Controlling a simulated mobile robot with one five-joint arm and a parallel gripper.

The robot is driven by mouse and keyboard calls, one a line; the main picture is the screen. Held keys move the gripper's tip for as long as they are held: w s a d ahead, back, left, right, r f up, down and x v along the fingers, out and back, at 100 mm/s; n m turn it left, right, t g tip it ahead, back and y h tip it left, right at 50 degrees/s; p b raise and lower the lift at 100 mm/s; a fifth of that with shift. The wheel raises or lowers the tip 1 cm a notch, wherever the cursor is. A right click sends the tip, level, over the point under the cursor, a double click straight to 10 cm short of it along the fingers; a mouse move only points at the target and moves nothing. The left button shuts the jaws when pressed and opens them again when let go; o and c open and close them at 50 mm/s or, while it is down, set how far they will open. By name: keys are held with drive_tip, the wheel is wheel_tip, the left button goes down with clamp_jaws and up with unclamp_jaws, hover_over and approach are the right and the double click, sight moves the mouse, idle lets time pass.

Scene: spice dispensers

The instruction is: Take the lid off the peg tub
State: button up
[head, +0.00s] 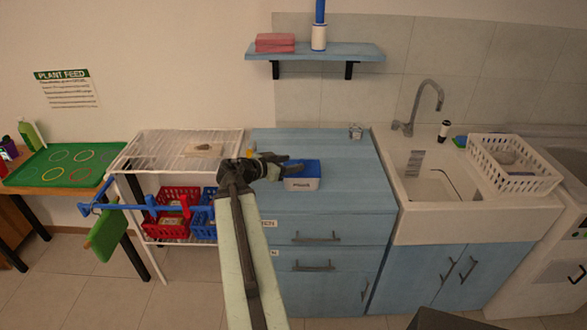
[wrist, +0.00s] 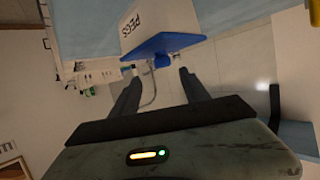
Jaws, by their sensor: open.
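The peg tub (head: 302,184) is a white box with lettering on its front, standing on the blue counter. Its blue lid (head: 303,168) is on top. In the wrist view the tub (wrist: 155,22) appears upside down, marked PEGS, with the lid (wrist: 165,43) towards me. A small blue knob (wrist: 162,61) stands out from the lid. My gripper (head: 286,168) is beside the tub's left upper side. In the wrist view my gripper (wrist: 157,75) is open and empty, its fingertips near the lid, with the knob between and just beyond them. Contact cannot be told.
A white wire rack (head: 170,148) stands left of the counter (head: 340,160), with a red basket (head: 172,212) and a blue basket (head: 204,222) below. A small clear object (head: 355,131) stands at the back. A sink (head: 440,178) is on the right. The counter right of the tub is clear.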

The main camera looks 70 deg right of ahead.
sight(302, 161)
drive_tip(key=shift+s+d+f+b, duration=0.15)
drive_tip(key=shift+d+f+b, duration=0.3)
drive_tip(key=shift+d, duration=0.55)
drive_tip(key=b+x, duration=0.1)
drive_tip(key=x, duration=0.1)
drive_tip(key=b+x, duration=0.1)
drive_tip(key=x, duration=0.1)
drive_tip(key=shift+d+f, duration=0.2)
drive_tip(key=shift+f, duration=0.3)
drive_tip(key=shift+d, duration=0.25)
clamp_jaws()
